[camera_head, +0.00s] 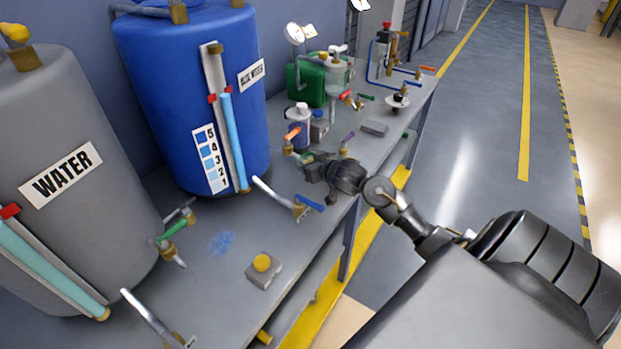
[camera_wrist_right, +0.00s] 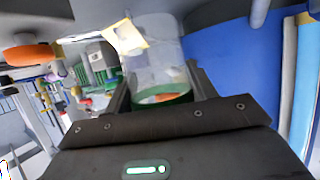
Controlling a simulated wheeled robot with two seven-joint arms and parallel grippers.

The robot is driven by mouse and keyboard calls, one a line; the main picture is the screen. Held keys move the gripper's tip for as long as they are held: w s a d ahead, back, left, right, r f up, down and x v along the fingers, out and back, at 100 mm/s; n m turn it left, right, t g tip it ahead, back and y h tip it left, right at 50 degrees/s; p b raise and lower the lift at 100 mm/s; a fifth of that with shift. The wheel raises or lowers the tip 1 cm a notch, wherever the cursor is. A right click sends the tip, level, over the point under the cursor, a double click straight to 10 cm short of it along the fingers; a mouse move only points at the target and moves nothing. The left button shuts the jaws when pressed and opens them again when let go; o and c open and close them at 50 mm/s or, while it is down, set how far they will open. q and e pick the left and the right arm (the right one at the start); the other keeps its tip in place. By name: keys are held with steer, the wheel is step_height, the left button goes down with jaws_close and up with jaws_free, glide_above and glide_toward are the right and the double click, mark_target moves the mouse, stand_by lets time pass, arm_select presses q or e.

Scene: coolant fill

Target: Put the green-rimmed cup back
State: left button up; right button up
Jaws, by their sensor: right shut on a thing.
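The green-rimmed cup (camera_wrist_right: 160,97) is clear, with its green rim facing the camera in the right wrist view. It sits between the two dark fingers of my right gripper (camera_wrist_right: 160,88), which is shut on it. In the head view my right gripper (camera_head: 312,165) is over the bench, beside an orange-handled tap (camera_head: 290,138). The cup is mostly hidden or too small to make out there. I cannot tell whether the cup touches the bench. My left gripper is not in view.
The bench (camera_head: 222,270) holds a blue tank (camera_head: 165,90) and a grey WATER tank (camera_head: 75,215) to the left. A white-capped bottle (camera_head: 299,128), a green container (camera_head: 310,85) and several valves stand behind the gripper. A yellow button box (camera_head: 263,270) is at the front. The floor at right is clear.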

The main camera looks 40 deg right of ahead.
steer(key=shift+f, duration=2.6)
steer(key=o, duration=1)
steer(key=shift+f, duration=0.15)
steer(key=shift+r, duration=0.25)
steer(key=v, duration=1.2)
